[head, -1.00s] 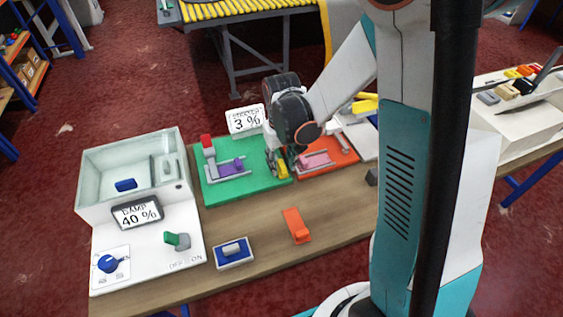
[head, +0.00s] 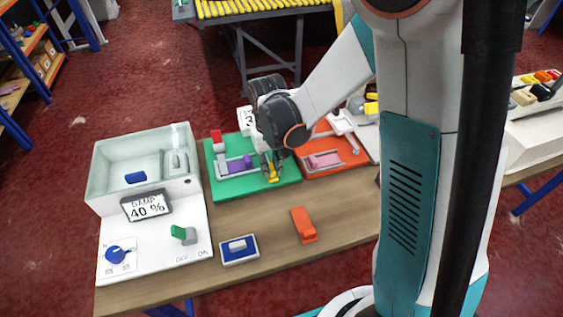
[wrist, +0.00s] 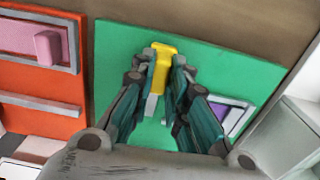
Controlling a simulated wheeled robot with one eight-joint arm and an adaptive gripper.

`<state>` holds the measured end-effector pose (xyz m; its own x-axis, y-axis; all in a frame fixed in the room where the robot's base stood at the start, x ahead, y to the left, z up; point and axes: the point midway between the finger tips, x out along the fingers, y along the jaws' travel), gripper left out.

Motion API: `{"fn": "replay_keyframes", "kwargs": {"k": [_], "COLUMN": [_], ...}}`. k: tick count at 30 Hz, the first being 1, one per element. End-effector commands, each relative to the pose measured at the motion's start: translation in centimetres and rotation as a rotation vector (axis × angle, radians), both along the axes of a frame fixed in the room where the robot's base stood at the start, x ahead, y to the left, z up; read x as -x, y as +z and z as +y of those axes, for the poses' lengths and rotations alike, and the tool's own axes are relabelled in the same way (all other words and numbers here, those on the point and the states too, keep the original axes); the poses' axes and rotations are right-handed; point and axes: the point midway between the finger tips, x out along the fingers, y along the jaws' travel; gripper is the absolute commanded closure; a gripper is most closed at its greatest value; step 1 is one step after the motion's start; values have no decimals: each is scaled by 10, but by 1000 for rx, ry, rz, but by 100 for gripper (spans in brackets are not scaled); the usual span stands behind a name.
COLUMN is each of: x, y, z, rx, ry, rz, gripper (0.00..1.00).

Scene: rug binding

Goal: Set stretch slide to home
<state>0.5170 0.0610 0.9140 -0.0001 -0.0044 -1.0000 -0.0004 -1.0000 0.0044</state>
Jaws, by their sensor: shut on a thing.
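The yellow slide handle (head: 273,174) stands over the near right part of the green board (head: 225,187). My gripper (head: 269,168) is shut on the handle from above. In the wrist view, the yellow handle (wrist: 162,54) shows between my two fingertips (wrist: 161,72), with the green board (wrist: 120,50) beneath. The slide's track under the gripper is mostly hidden. A white display (head: 245,120) behind my arm is partly covered; only a 3 can be read.
A purple piece (head: 240,163) in a grey frame and a red block (head: 216,134) are on the green board's left. An orange board (head: 350,160) adjoins on the right. A white basin unit (head: 105,222) stands left. An orange block (head: 304,224) and blue-based switch (head: 239,250) lie in front.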

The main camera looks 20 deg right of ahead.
Motion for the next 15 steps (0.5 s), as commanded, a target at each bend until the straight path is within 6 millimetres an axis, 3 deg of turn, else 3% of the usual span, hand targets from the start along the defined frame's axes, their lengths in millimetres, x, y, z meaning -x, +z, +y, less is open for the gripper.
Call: {"fn": "replay_keyframes", "kwargs": {"k": [8,9,11,15], "x": [0,0,0,0], "y": [0,0,0,0], "z": [5,5,5,4], "rx": [-9,-9,-9,-7], "ry": [1,1,2,1], "rz": [0,0,0,0], "gripper": [100,78,65,65]}}
